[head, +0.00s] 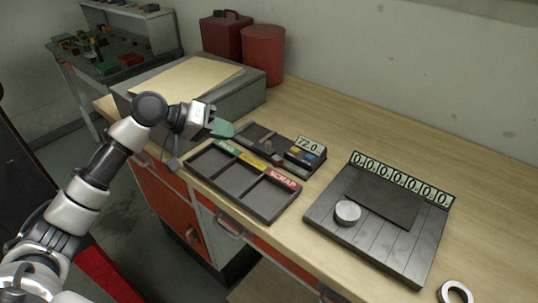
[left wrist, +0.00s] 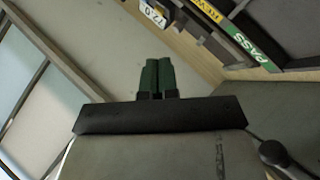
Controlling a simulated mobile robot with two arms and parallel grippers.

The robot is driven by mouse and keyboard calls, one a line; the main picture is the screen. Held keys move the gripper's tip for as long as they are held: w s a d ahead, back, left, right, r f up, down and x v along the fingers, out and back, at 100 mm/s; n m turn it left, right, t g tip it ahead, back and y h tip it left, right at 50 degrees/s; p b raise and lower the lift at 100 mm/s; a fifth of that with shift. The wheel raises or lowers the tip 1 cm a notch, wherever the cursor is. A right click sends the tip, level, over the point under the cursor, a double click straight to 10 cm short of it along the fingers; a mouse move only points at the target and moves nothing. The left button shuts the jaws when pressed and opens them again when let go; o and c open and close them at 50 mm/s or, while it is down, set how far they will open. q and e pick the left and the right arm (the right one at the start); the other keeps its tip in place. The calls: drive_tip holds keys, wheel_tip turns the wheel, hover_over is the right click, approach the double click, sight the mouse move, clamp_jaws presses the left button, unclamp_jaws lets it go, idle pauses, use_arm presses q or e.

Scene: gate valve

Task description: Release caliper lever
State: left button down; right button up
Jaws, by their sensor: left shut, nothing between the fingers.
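The caliper gauge (head: 255,140) is a dark fixture on the bench with a display (head: 309,144) reading 72.0; the display also shows at the top edge of the left wrist view (left wrist: 153,13). A small grey upright piece (head: 268,146) stands on the gauge; I cannot tell whether it is the lever. My left gripper (head: 222,128) is beside the gauge's left end, its green fingertips pointing right. In the left wrist view its green fingers (left wrist: 158,76) are together with nothing between them. I see no contact with the gauge. My right gripper is not in view.
A sorting tray (head: 205,182) with green, yellow and red SCRAP labels lies in front of the gauge. A dark counter pad (head: 375,255) holds a metal disc (head: 347,212). A ring (head: 455,292) lies at lower right. A grey box (head: 240,100) and red containers (head: 263,58) stand behind.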

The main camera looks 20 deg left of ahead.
sight(278, 163)
use_arm(q)
drive_tip(key=p+x, duration=0.2)
drive_tip(key=x, duration=0.7)
drive_tip(key=shift+w, duration=0.1)
drive_tip(key=d+f, duration=0.1)
drive_tip(key=d+f+p, duration=0.1)
drive_tip(key=shift+d+f, duration=0.25)
drive_tip(key=shift+d, duration=0.05)
drive_tip(key=shift+s+d+f, duration=0.25)
drive_tip(key=shift+d+f, duration=0.1)
drive_tip(key=shift+f, duration=0.15)
drive_tip(key=shift+r+p, duration=0.15)
drive_tip(key=shift+p, duration=0.45)
drive_tip(key=shift+d+y, duration=0.1)
drive_tip(key=shift+y, duration=0.2)
